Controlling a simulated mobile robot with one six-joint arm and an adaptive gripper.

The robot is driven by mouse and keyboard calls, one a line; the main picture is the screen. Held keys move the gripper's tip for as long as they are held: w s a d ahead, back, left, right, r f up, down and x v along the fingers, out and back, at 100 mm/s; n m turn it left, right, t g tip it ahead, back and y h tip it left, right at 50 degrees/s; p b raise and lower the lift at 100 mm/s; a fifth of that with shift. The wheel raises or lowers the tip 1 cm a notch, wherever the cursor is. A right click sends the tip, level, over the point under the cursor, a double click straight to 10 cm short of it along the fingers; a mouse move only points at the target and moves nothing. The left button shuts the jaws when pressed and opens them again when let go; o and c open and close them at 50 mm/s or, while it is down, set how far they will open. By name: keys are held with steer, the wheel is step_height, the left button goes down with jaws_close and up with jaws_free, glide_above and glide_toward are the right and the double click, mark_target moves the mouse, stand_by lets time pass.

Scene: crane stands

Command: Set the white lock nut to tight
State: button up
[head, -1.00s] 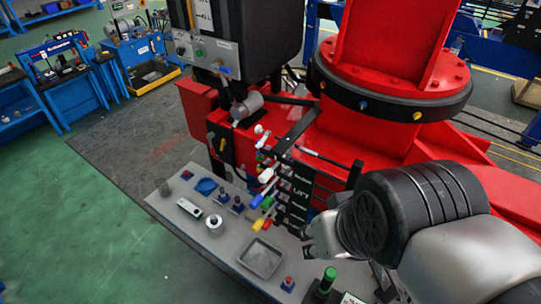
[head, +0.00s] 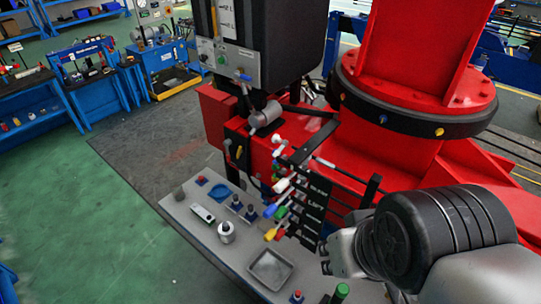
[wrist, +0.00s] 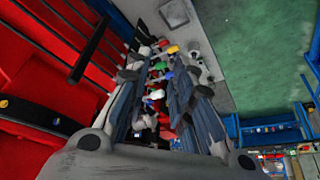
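A small round white piece (head: 226,232) stands on the grey bench plate, left of the tray. It may be the lock nut, but I cannot tell for sure or read its setting. A row of levers with coloured knobs juts from a black labelled panel (head: 313,205); one has a white knob (head: 282,185). My gripper (head: 328,255) is right of this panel in the head view, partly hidden by my wrist. In the wrist view my gripper (wrist: 158,115) has its two dark fingers apart, with the coloured levers showing between and beyond them. I see nothing held.
A shallow grey tray (head: 270,287) lies on the bench plate near the levers. A blue round dish (head: 220,192) and several small blue-based parts stand further back. The red crane column (head: 410,130) and a dark control box (head: 265,45) rise behind. Green floor is clear at left.

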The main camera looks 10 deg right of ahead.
step_height(320, 180, down, 22)
steer(key=b, duration=2.1)
jaws_close()
steer(key=shift+r, duration=0.1)
steer(key=shift+r, duration=0.1)
